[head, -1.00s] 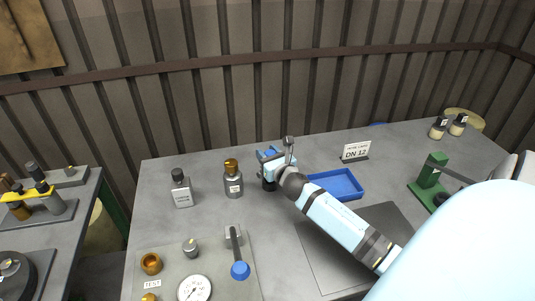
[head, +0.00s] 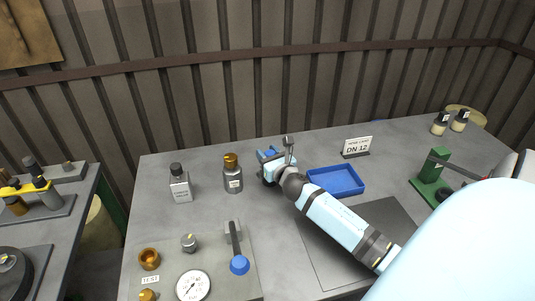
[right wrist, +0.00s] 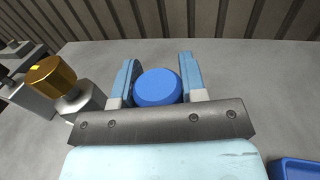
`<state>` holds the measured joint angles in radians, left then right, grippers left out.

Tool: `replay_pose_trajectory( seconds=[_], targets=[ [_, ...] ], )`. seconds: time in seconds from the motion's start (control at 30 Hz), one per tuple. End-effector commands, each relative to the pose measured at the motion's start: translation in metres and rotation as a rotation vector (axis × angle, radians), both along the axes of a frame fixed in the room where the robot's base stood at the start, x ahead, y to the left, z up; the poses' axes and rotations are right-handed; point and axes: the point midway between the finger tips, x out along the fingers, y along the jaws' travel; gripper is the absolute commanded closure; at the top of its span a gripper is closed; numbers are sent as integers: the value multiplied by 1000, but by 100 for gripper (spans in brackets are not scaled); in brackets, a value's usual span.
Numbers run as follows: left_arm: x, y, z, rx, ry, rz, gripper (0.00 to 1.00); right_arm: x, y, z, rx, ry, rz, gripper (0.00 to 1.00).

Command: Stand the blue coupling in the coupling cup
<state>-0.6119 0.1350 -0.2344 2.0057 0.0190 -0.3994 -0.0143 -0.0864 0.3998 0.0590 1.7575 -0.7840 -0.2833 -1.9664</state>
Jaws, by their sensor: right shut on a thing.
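My right gripper (head: 267,160) is over the back middle of the table, its fingers pointing down. In the right wrist view the gripper (right wrist: 160,82) is shut on the blue coupling (right wrist: 158,86), whose round top shows between the two fingers. In the head view the coupling is mostly hidden by the gripper. I cannot clearly make out the coupling cup; the spot under the gripper is dark and blocked by the gripper, so I cannot tell whether the coupling is in a cup. My left gripper is not in view.
A blue tray (head: 350,191) lies to the right, near a DN 12 sign (head: 357,146). A test panel with a gauge (head: 193,285) is in front.

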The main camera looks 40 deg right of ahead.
Motion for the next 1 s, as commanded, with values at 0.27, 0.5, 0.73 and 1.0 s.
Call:
replay_pose_trajectory(
  seconds=[0.27,0.5,0.73,1.0],
  targets=[
    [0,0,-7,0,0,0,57,0,0,-7,0,-1,0,98],
    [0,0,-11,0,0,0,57,0,0,-13,1,-1,1,98],
    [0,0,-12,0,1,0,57,0,0,-14,1,-1,0,38],
    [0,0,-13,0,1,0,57,0,0,-16,1,1,0,31]
  ],
)
